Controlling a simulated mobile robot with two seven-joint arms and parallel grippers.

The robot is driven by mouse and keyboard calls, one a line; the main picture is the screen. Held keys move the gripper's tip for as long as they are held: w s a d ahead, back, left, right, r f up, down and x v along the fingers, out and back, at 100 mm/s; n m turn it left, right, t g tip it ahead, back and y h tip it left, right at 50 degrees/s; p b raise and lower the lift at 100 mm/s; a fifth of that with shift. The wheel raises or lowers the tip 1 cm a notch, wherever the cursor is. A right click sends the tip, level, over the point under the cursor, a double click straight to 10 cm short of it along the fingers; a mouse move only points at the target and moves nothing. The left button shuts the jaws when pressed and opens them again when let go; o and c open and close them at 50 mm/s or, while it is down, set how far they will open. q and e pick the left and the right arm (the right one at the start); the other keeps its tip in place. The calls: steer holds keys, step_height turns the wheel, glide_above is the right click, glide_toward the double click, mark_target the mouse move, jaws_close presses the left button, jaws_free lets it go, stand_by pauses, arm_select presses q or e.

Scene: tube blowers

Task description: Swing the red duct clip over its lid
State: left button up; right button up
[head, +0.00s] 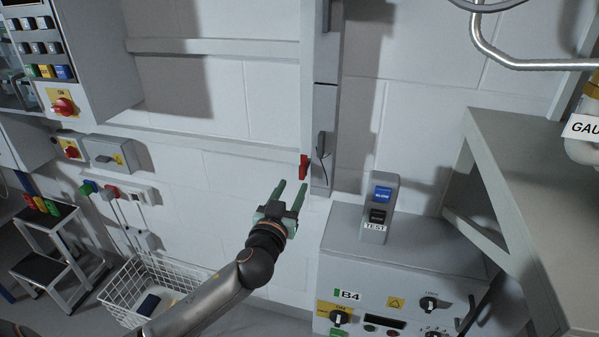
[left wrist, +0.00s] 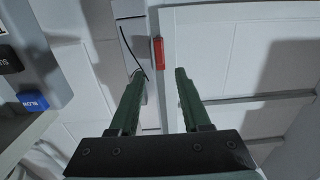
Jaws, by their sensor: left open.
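The red duct clip (head: 303,167) is a small upright red piece at the left edge of the grey vertical duct (head: 325,100) on the wall. It also shows in the left wrist view (left wrist: 158,52), beyond my fingertips and between their lines. A dark thin cord hangs beside it on the duct. My left gripper (head: 292,187) is open and empty, with its green fingers pointing up toward the clip, a little below it and apart from it. The duct's lid cannot be told clearly from its body. My right gripper is not in view.
A grey box with blue and black buttons (head: 379,208) stands on the B4 control cabinet (head: 400,275) right of my gripper. A grey shelf frame (head: 500,180) stands at the right. A white wire basket (head: 150,285) is below left.

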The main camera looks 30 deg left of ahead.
mark_target(301, 171)
arm_select(q)
steer(key=x, duration=0.6)
steer(key=shift+w+p, duration=0.3)
steer(key=shift+w, duration=0.1)
jaws_close()
